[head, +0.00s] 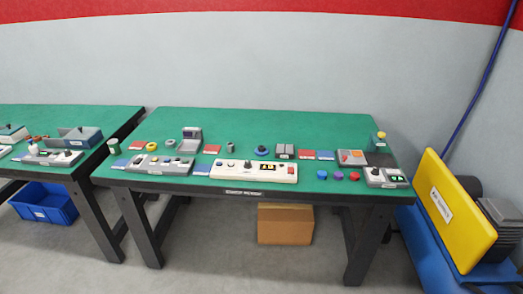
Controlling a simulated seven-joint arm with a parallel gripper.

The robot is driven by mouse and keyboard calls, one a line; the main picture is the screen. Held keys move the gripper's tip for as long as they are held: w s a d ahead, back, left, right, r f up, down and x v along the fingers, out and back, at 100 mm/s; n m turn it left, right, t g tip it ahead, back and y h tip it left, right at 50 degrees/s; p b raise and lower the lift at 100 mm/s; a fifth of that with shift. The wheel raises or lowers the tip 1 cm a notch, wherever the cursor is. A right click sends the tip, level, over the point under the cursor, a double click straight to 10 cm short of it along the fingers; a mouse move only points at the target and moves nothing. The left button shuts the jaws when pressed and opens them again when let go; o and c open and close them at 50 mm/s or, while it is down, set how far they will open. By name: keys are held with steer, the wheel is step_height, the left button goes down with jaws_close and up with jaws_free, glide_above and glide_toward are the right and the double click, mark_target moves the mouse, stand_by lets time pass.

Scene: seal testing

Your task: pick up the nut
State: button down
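No part of my gripper shows in the head view. The green-topped table (290,125) in the middle carries many small items. I cannot tell for certain which one is the nut. A small grey round piece (230,147) stands near the table's middle, left of a blue round part (262,151). A flat grey ring (170,142) and a yellow ring (151,146) lie farther left. All of these are too small to make out a thread or flat sides.
A white control panel (230,169) lies along the front edge, with a grey panel (160,164) to its left. Red and blue flat pieces lie around. A yellow-fronted machine (446,210) stands at right. A cardboard box (285,225) is under the table. The table's back strip is clear.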

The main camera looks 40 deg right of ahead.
stand_by(0.4)
steer(key=c, duration=0.7)
jaws_free()
steer(key=shift+o, duration=0.2)
